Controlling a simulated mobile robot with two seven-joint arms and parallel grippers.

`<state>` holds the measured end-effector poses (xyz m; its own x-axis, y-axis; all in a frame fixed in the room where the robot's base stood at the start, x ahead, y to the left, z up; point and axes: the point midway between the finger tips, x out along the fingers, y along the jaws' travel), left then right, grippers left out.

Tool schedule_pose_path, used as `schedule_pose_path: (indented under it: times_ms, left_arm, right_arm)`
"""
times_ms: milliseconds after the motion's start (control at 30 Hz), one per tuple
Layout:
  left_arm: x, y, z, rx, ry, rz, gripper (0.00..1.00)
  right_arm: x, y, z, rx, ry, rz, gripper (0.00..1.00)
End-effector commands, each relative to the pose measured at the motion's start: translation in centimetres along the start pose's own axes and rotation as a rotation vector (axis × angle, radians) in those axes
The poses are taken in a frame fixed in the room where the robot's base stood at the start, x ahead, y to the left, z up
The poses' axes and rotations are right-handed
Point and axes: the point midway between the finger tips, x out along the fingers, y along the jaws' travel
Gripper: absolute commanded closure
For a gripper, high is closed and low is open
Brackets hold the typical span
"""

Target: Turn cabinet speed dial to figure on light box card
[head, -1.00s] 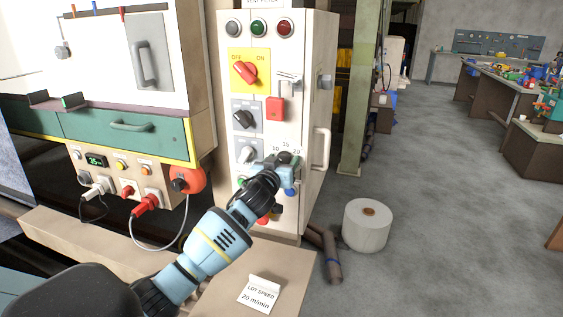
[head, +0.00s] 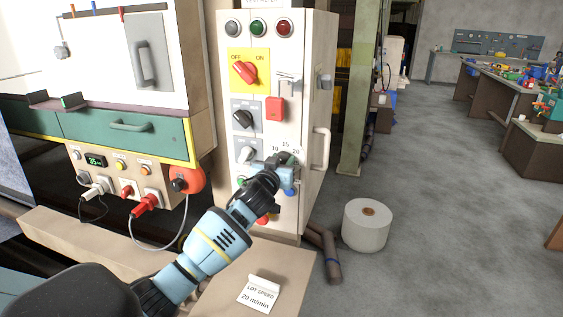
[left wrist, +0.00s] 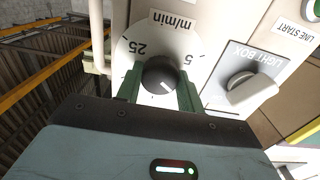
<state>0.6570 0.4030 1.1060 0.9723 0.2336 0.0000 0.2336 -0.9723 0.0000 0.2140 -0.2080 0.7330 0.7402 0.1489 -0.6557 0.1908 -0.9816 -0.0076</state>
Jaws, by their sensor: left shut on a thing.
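The speed dial is a black round knob (left wrist: 161,76) on a white scale plate marked m/min; it shows upside down in the left wrist view, with 25 and 5 readable. Its white pointer line points down and right there; the figure it meets is hidden. In the head view, 10, 15 and 20 show above my left gripper (head: 285,165), which covers the knob. My left gripper is shut on the knob, green fingers (left wrist: 160,90) on both sides. A white card (head: 259,292) reads "LOT SPEED 20 m/min". My right gripper is not in view.
Beside the dial is the light box switch (head: 246,154); it also shows in the left wrist view (left wrist: 248,91). Above are a black switch (head: 243,118) and a red on/off switch (head: 245,72). A cabinet handle (head: 321,150) sticks out at right. A white roll (head: 367,226) stands on the floor.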

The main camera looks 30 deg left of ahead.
Motion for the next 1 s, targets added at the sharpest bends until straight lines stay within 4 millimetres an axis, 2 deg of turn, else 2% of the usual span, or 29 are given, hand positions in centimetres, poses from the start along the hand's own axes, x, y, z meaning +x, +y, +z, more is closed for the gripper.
schedule_pose_path:
  times_ms: [267, 1000]
  left_arm:
    - [0.01, -0.03, 0.0, 0.206, -0.001, -0.001, 0.85]
    - [0.02, 0.01, -0.04, 0.911, 0.0, -0.001, 0.85]
  right_arm:
    - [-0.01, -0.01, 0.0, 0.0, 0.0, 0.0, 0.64]
    - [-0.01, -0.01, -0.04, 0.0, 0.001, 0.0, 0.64]
